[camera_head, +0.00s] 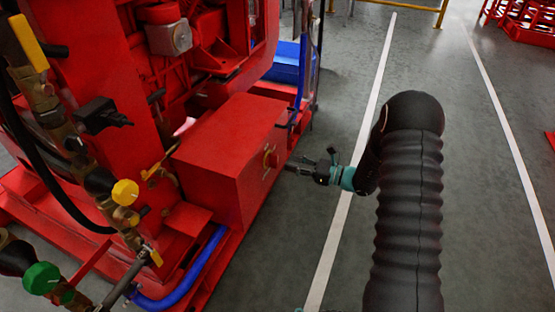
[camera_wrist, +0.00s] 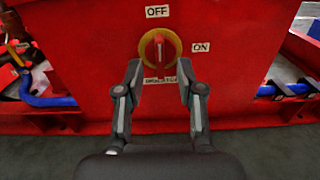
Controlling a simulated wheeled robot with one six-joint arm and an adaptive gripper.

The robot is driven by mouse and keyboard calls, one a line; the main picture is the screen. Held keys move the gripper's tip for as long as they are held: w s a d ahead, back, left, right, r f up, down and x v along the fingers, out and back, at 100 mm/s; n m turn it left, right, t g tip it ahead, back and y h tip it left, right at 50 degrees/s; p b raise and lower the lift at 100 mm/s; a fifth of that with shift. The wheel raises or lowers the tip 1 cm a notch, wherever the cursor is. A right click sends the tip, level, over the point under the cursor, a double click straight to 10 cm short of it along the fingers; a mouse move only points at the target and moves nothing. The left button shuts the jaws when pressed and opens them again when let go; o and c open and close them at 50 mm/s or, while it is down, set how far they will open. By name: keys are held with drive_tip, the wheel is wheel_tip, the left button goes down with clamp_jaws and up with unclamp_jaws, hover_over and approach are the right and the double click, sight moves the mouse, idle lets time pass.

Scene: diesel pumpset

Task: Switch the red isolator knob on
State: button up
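The red isolator knob (camera_wrist: 158,48) sits on a round yellow plate on the side of a red box. Its grip stands upright, toward the OFF label (camera_wrist: 157,12); the ON label (camera_wrist: 200,47) is to its right. In the head view the knob (camera_head: 270,158) shows on the box's right face. My gripper (camera_wrist: 158,78) is open, with one finger on each side just below the knob and nothing between them. In the head view my gripper (camera_head: 290,166) points at the box face from the right. I cannot tell whether the fingertips touch the panel.
The red box (camera_head: 215,140) is part of the red pumpset. Yellow (camera_head: 125,192) and green (camera_head: 41,278) valve handles stand at the left. Blue hoses (camera_head: 185,275) run low beside the box. Grey floor with white lines lies open to the right.

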sight(274, 161)
drive_tip(key=shift+x, duration=2.95)
clamp_jaws()
